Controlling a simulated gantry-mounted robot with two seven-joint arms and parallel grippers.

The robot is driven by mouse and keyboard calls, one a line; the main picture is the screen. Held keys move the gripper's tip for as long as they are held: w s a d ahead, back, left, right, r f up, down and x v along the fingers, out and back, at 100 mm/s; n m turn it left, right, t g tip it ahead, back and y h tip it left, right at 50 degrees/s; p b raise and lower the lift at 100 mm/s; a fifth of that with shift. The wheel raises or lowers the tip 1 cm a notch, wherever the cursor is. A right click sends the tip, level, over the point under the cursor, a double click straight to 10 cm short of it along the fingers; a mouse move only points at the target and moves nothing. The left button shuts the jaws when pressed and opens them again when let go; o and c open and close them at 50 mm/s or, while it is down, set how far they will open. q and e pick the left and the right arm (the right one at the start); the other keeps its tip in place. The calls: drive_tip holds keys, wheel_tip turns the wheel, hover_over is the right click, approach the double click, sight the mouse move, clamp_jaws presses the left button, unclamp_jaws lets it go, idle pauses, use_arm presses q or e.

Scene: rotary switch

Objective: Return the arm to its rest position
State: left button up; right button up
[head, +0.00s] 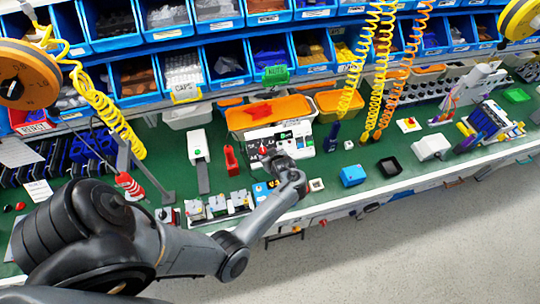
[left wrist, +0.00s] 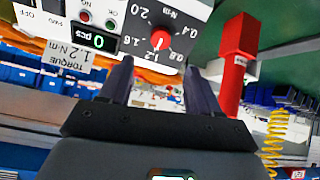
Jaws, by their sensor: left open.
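The rotary switch is a red knob (left wrist: 159,40) on a white control panel (head: 285,137), surrounded by a torque scale in N·m. In the left wrist view the panel appears upside down. The knob's white mark seems to point toward the 1.2, and a label beside it (left wrist: 68,56) reads TORQUE 1.2 N·m. My left gripper (left wrist: 160,75) is open and empty. Its two dark fingers point toward the panel, one to either side below the knob in the picture, and I see no contact. In the head view my left gripper (head: 288,174) is in front of the panel. My right gripper is not in view.
A red block-like fixture (head: 231,159) stands left of the panel. Small switch boxes (head: 217,206) sit along the bench's front edge. A blue box (head: 353,176) and black tray (head: 390,166) lie to the right. Yellow coiled hoses (head: 105,105) hang above. The floor in front is clear.

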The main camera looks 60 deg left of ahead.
use_arm(q)
drive_tip(key=shift+d+r, duration=0.15)
drive_tip(key=shift+d, duration=0.05)
idle(0.3)
drive_tip(key=s+a+f+m+y, duration=0.1)
drive_tip(key=s+a+f, duration=0.1)
drive_tip(key=s, duration=0.4)
drive_tip(key=s+a+f+m, duration=0.1)
drive_tip(key=s+f+m, duration=0.1)
drive_tip(key=s, duration=0.4)
drive_tip(key=s+d+r+m+t+h, duration=0.15)
drive_tip(key=d+r+m+h, duration=0.35)
drive_tip(key=d, duration=0.5)
drive_tip(key=s+d+r+m+h, duration=0.2)
drive_tip(key=d+r+m, duration=0.4)
drive_tip(key=d, duration=0.4)
drive_tip(key=s+d+r+m+t+h, duration=0.15)
drive_tip(key=d+r+m+h, duration=0.35)
drive_tip(key=d, duration=0.6)
wheel_tip(320, 180, up, 12)
drive_tip(key=s+g+y+p, duration=0.1)
drive_tip(key=s+p, duration=0.1)
drive_tip(key=p, duration=1)
drive_tip(key=shift+a+r+g, duration=0.2)
drive_tip(key=shift+a+g, duration=0.05)
drive_tip(key=shift+g, duration=0.05)
